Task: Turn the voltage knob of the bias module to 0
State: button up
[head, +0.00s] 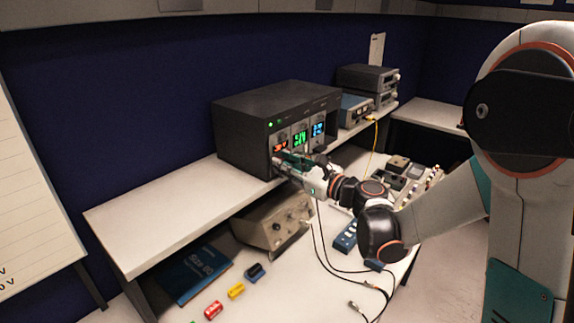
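A large black rack box (255,112) stands on the raised white shelf. Its front carries several modules with lit displays: a red one (281,148), a green one (300,138) and a blue one (318,129). I cannot read which is the bias module, and its voltage knob is not discernible. My gripper (283,160) is at the lower front of the box, below the red and green displays. My gripper and wrist hide the lower part of the front panel. The fingers are too small to tell open from shut, or whether they touch a knob.
Stacked grey instruments (368,85) stand right of the box, with a yellow cable hanging down. Below the shelf are a beige instrument (272,218), black cables, a blue book (196,274) and small coloured blocks (236,290). The shelf's left part is clear.

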grip_shut()
jog(key=shift+n+b, duration=0.3)
jog(key=shift+n, duration=0.4)
grip_release()
jog(key=v, duration=1.2)
jog(key=shift+o, duration=0.2)
